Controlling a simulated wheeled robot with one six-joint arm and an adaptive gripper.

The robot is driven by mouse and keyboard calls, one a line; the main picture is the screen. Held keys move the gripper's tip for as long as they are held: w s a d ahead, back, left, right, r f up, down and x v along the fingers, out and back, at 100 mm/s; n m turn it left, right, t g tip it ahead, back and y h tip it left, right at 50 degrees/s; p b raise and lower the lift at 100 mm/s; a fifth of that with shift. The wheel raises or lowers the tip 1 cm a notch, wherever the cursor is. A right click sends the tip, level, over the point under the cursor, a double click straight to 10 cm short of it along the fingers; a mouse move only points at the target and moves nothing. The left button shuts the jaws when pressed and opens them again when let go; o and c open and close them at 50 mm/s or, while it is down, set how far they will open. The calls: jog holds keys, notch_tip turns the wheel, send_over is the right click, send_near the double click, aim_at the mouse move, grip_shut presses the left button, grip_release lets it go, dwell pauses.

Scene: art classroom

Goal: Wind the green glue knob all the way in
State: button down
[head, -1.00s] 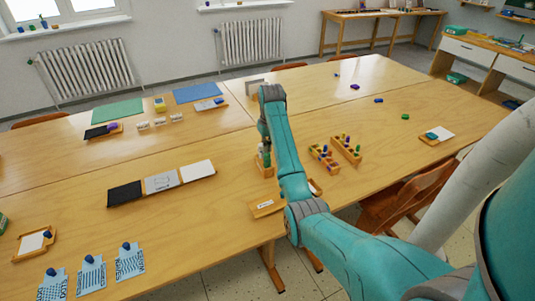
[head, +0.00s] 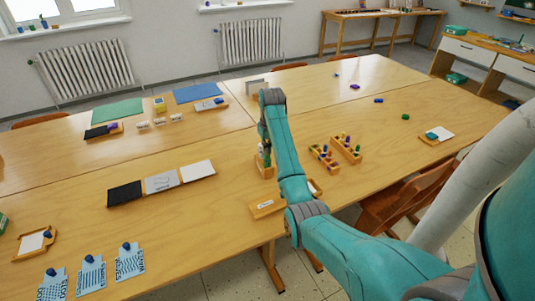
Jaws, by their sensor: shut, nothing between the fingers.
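My arm reaches over the near table, and my gripper (head: 263,148) points down from its end, partly hidden by the arm link. It is shut, with nothing between the fingers. Just below it is a small white object (head: 260,163), perhaps the glue stick, in a small wooden holder (head: 265,173). My arm covers part of this holder. The green glue knob cannot be made out at this size, and I cannot tell whether the gripper touches it.
A labelled wooden tray (head: 267,208) lies near the front edge. Right of my arm stand wooden racks (head: 347,150) of small coloured pieces. Left are a black pad (head: 124,194) and white cards (head: 198,170). The table between them and my gripper is clear.

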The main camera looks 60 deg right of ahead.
jog(key=shift+r, duration=0.5)
jog(key=shift+c, duration=0.6)
grip_release()
dwell(0.3)
